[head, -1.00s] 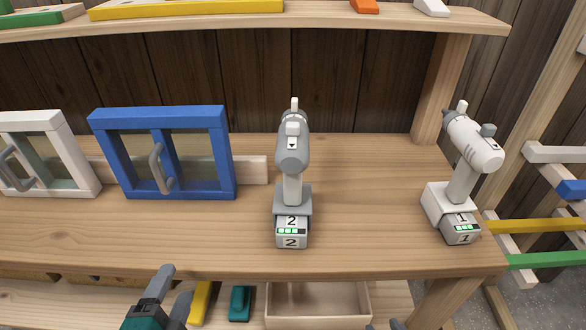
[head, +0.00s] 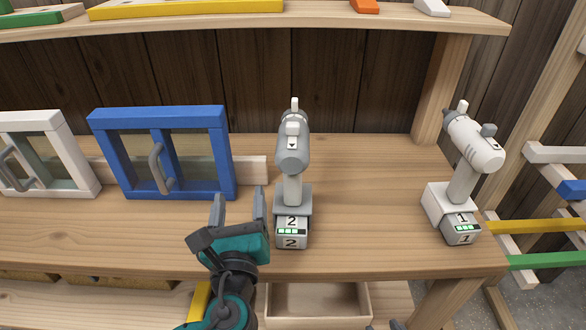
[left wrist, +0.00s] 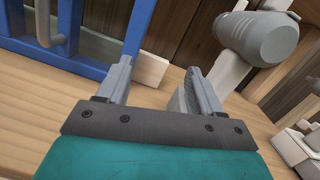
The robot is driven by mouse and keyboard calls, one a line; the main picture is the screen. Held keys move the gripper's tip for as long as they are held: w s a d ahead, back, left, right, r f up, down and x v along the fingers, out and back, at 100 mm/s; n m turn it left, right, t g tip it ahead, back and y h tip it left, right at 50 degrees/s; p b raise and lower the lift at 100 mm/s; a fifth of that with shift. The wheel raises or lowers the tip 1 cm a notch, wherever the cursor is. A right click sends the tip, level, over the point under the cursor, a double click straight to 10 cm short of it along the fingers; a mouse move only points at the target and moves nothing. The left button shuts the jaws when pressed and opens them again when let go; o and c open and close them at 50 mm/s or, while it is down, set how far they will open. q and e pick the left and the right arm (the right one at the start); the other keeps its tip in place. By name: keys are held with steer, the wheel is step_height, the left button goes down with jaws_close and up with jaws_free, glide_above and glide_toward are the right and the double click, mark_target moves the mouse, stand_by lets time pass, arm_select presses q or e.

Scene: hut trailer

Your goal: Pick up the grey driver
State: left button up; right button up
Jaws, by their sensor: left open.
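The grey driver (head: 292,158) stands upright on the wooden workbench, its base marked 2. It also shows at the upper right of the left wrist view (left wrist: 258,38). My left gripper (head: 239,200) is open and empty, just left of the driver's handle and base, over the bench. In the left wrist view its two fingers (left wrist: 160,88) point toward the bench's back, with the driver right of them and not between them. A white driver (head: 472,145) marked 1 stands farther right. My right gripper is not clearly visible.
A blue framed window (head: 167,112) with a grey handle stands left of the driver, a white one (head: 52,122) beyond it. A shelf (head: 330,18) runs above. An open wooden box (head: 318,288) sits below the bench. Bench between the drivers is clear.

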mark_target(292, 189)
arm_select(q)
steer(key=s+d+m+g+h, duration=0.1)
steer(key=s+d+m+h, duration=0.1)
steer(key=s+d+m, duration=0.5)
steer(key=w+n, duration=0.1)
steer(key=w, duration=0.1)
steer(key=w+d+n, duration=0.1)
steer(key=w, duration=0.1)
steer(key=w+d+n, duration=0.1)
steer(key=w, duration=0.2)
steer(key=shift+d, duration=0.1)
steer(key=shift+w, duration=2.8)
jaws_close()
steer(key=shift+r, duration=0.15)
